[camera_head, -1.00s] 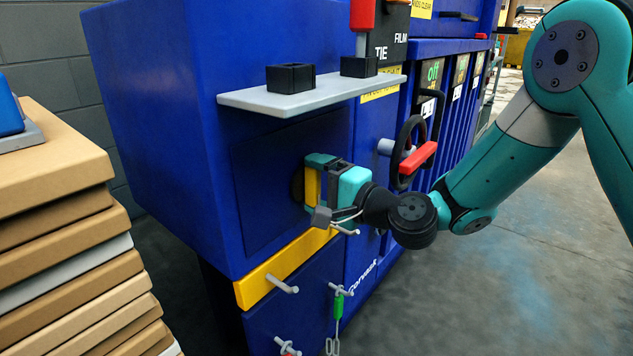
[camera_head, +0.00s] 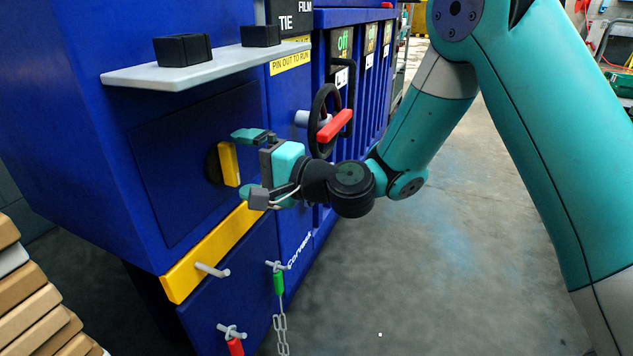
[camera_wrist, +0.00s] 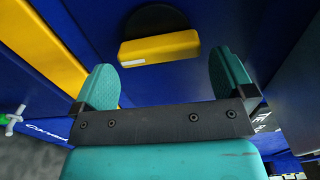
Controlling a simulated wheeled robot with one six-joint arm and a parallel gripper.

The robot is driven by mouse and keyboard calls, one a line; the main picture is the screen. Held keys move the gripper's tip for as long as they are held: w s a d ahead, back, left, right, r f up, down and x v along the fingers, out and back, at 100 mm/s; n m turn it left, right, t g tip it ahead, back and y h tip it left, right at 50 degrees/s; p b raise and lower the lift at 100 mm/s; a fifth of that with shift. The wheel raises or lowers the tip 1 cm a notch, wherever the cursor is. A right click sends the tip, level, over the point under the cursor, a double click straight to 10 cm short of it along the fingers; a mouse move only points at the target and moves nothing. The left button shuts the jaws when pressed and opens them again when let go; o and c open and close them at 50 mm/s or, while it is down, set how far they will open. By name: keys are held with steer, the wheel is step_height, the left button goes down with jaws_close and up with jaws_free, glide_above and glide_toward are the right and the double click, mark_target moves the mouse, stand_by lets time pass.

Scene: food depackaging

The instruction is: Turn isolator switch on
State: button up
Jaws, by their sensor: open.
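The isolator switch is a yellow bar handle (camera_head: 229,164) on a dark round base, set on the blue cabinet's front panel. In the head view the handle stands upright. It also shows in the wrist view (camera_wrist: 160,48), across the picture ahead of the fingers, with a small white mark on one end. My gripper (camera_head: 247,163) is open, its teal fingers spread apart. In the wrist view, the gripper (camera_wrist: 165,85) has nothing between its fingertips. The handle lies just beyond the fingertips, roughly centred between them, and does not appear to be touched.
A grey shelf (camera_head: 185,70) with black blocks juts out above the switch. A yellow bar (camera_head: 213,252) with a peg runs below. A black handwheel with a red grip (camera_head: 334,125) is to the right. Cardboard sheets (camera_head: 35,315) are stacked lower left.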

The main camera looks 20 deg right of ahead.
steer(key=b+v, duration=0.9)
steer(key=v, duration=0.5)
steer(key=shift+d+b, duration=0.15)
steer(key=shift+b, duration=0.2)
steer(key=shift+s, duration=0.1)
steer(key=s+a+n+g+h+p, duration=0.3)
steer(key=s+a+n+g+p, duration=0.25)
steer(key=s+n+g, duration=0.4)
steer(key=s+d+r+n+g+h+p, duration=0.2)
steer(key=s+d+n+h+p, duration=0.45)
steer(key=s, duration=0.25)
step_height(320, 180, up, 36)
steer(key=m+p, duration=0.1)
steer(key=p, duration=3.4)
